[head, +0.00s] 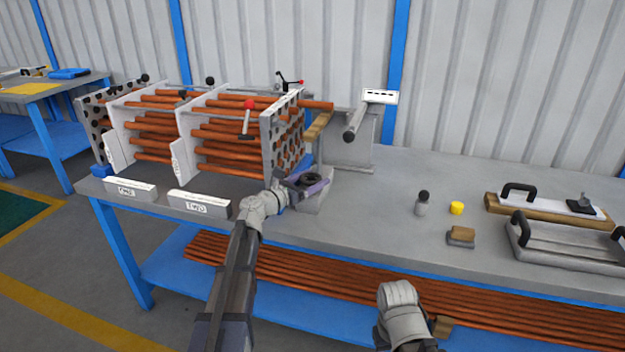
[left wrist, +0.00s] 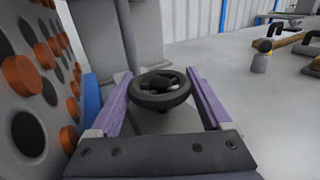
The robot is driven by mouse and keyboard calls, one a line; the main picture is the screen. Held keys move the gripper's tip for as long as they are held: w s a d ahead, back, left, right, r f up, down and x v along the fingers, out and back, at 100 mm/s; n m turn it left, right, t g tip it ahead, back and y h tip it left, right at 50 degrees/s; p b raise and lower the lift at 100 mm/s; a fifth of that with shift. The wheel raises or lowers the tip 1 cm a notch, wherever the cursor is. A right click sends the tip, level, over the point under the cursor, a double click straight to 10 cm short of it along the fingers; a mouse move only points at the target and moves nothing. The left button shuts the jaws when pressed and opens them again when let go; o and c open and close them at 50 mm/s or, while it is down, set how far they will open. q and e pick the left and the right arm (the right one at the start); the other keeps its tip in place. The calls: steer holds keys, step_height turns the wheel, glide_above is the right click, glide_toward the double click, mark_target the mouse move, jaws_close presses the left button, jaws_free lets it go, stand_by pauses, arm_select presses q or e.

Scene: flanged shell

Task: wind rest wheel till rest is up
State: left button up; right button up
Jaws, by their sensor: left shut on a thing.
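The rest wheel (head: 311,180) is a small dark handwheel on a grey block at the near side of the flanged shell (head: 268,145). In the left wrist view the wheel (left wrist: 160,90) lies between the purple fingers. My left gripper (head: 306,186) is shut on the wheel, with one finger at each side of its rim; it also shows in the left wrist view (left wrist: 160,97). A wooden-topped piece (head: 318,125), perhaps the rest, stands beside the perforated end plate; its height against the tubes is unclear.
Copper-coloured tubes stick out of the end plate (left wrist: 40,85), close left of my left gripper. A grey stand (head: 348,150) is behind the wheel. The bench between is clear.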

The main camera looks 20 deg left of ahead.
mark_target(313, 176)
arm_select(q)
steer(key=shift+m+g+h, duration=0.4)
steer(key=shift+m+h, duration=0.1)
steer(key=shift+h, duration=0.2)
steer(key=o, duration=1.2)
steer(key=shift+r, duration=0.1)
step_height(313, 176, up, 10)
steer(key=p, duration=1)
